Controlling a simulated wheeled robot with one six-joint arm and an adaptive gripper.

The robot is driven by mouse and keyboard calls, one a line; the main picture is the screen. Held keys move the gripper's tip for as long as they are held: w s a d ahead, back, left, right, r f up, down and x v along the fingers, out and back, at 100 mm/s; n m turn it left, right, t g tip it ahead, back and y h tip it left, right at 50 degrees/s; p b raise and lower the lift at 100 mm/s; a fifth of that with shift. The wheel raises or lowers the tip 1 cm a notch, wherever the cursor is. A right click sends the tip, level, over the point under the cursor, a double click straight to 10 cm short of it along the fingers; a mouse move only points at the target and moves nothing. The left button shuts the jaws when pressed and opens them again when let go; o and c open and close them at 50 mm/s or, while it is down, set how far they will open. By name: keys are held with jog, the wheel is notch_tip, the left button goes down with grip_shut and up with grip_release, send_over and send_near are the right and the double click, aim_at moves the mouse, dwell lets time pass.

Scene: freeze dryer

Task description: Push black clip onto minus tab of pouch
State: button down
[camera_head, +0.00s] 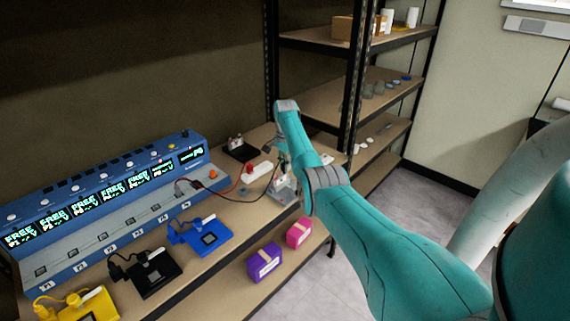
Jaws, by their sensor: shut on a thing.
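My gripper (282,166) is small and partly hidden behind my teal arm, low over the right part of the bench. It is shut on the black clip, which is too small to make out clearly. A black wire (232,203) runs from the blue station toward it. A pale silvery pouch (283,192) in a holder lies just below my gripper. Its minus tab cannot be made out, and I cannot tell whether the clip touches it. A red clip (249,168) sits on a white block (258,172) left of my gripper, with a red wire.
A long blue station (110,205) with lit displays fills the left of the bench. Blue (195,232), black (150,270) and yellow (80,305) devices stand before it. Purple (264,262) and pink (299,231) boxes lie on the lower shelf. A rack (318,46) stands behind right.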

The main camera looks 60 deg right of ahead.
jog(key=shift+f, duration=0.25)
jog(key=c, duration=1)
grip_release()
jog(key=shift+r, duration=0.1)
notch_tip(320, 180, up, 12)
jog(key=shift+f, duration=0.1)
